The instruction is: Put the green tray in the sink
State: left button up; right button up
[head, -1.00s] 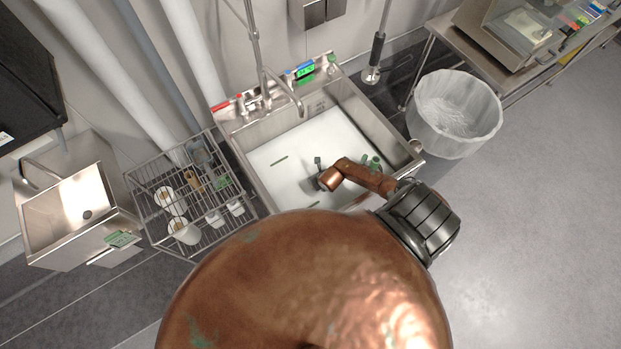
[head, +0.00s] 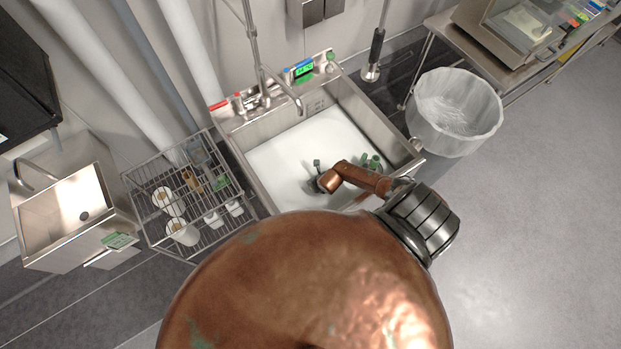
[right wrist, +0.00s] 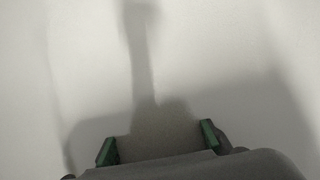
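The large steel sink (head: 240,170) is in the middle of the head view, filled with a flat white surface. I cannot tell whether that surface is liquid or solid. No whole green tray can be made out. My right arm reaches over the sink from the right. In the right wrist view my right gripper (right wrist: 158,142) is spread open, with green finger pads apart and nothing between them, above the white surface. Small green pieces (head: 372,162) show beside the arm in the head view; I cannot tell what they belong to. My left gripper is not in view.
A wire rack (head: 165,240) with several white cups stands left of the sink. A smaller steel sink (head: 45,230) is farther left. A tall faucet (head: 257,60) rises at the back. A translucent bin (head: 455,120) stands on the right, with clear floor in front.

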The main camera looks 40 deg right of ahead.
jog(key=p+v, duration=0.4)
jog(key=v, duration=0.8)
jog(key=shift+p, duration=0.3)
